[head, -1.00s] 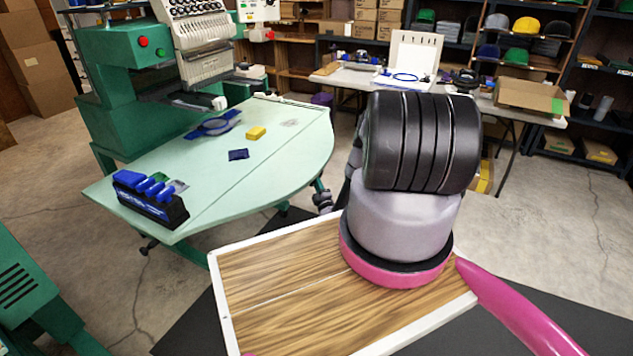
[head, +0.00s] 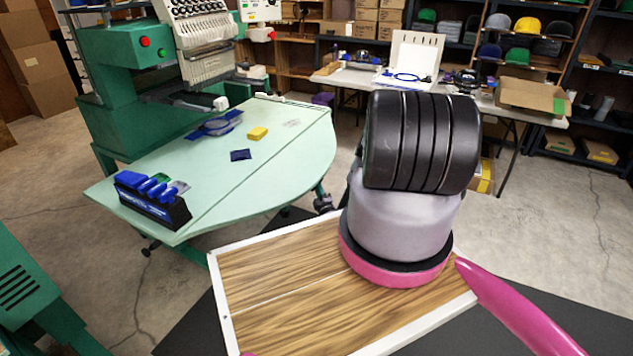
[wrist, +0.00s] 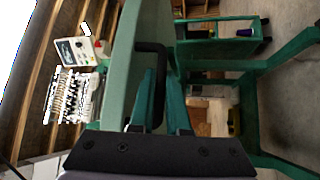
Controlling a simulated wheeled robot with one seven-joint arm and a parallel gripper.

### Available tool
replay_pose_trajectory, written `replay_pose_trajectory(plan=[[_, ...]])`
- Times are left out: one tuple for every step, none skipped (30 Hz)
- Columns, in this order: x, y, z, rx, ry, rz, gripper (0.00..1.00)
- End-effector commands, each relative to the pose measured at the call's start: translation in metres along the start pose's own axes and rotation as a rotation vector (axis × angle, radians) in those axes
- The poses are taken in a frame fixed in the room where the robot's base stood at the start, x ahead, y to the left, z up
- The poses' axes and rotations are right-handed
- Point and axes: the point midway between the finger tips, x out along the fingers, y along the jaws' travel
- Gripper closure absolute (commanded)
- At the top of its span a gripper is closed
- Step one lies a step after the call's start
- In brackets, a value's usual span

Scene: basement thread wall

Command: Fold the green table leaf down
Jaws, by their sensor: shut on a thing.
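The green table leaf (head: 285,160) is the pale, round-edged part of the table right of a straight seam. In the head view it looks level with the rest of the tabletop (head: 190,165). In the wrist view the leaf (wrist: 143,50) shows edge-on, with a black looped handle (wrist: 162,60) beside it. My gripper (wrist: 158,118) is at this handle and shut on it; the exact contact is hard to see. In the head view my arm hides most of the gripper, and only dark parts show by the leaf's right edge.
An embroidery machine (head: 150,60) stands behind. A white table (head: 480,95) stands at the back right. Concrete floor (head: 560,230) is open at right.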

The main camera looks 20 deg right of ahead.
Motion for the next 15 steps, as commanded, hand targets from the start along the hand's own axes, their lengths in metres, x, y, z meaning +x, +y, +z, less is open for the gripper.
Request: replay_pose_trajectory(plan=[[-0.002, -0.010, 0.000, -0.002, -0.001, -0.001, 1.00], [-0.001, -0.013, 0.000, -0.002, 0.001, 0.000, 1.00], [0.000, -0.018, -0.001, -0.003, 0.001, 0.000, 1.00], [0.000, -0.021, -0.002, -0.002, 0.002, -0.001, 1.00], [0.001, -0.023, -0.002, -0.002, 0.003, 0.000, 1.00], [0.001, -0.025, -0.002, -0.002, 0.002, 0.000, 1.00], [0.001, -0.026, -0.002, -0.002, 0.002, 0.000, 1.00], [0.001, -0.027, -0.002, -0.002, 0.001, 0.000, 1.00], [0.001, -0.027, -0.002, -0.001, 0.000, 0.000, 1.00], [0.002, -0.027, -0.002, -0.001, 0.000, 0.000, 1.00], [0.002, -0.027, -0.002, -0.001, 0.000, 0.000, 1.00], [0.002, -0.027, -0.002, -0.001, 0.000, 0.000, 1.00], [0.002, -0.027, -0.002, -0.001, 0.000, 0.000, 1.00], [0.002, -0.027, -0.002, -0.001, 0.000, 0.000, 1.00], [0.002, -0.027, -0.002, -0.001, 0.000, 0.000, 1.00]])
